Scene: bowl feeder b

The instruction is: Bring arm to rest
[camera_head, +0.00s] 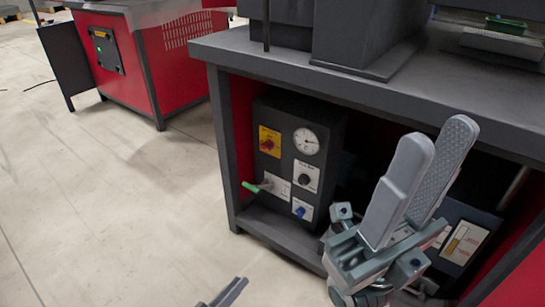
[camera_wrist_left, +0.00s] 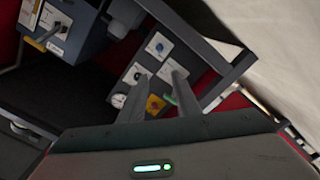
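My left gripper (camera_head: 228,292) shows only as grey fingertips at the bottom edge of the head view, over the floor. In the left wrist view its two fingers (camera_wrist_left: 158,82) stand apart with nothing between them, so it is open. My right gripper (camera_head: 440,132) is large at the right of the head view, raised in front of the bench. Its fingers point up, and the inner pad of the far finger shows beside the near one. It looks open and empty. The rest of both arms is mostly out of view.
A dark control box (camera_head: 290,160) with a gauge, knobs and a green-tipped lever (camera_head: 255,187) sits on the bench's lower shelf. The grey bench top (camera_head: 370,93) is above it. A red cabinet (camera_head: 185,55) stands back left. Pale floor (camera_head: 110,200) at left is clear.

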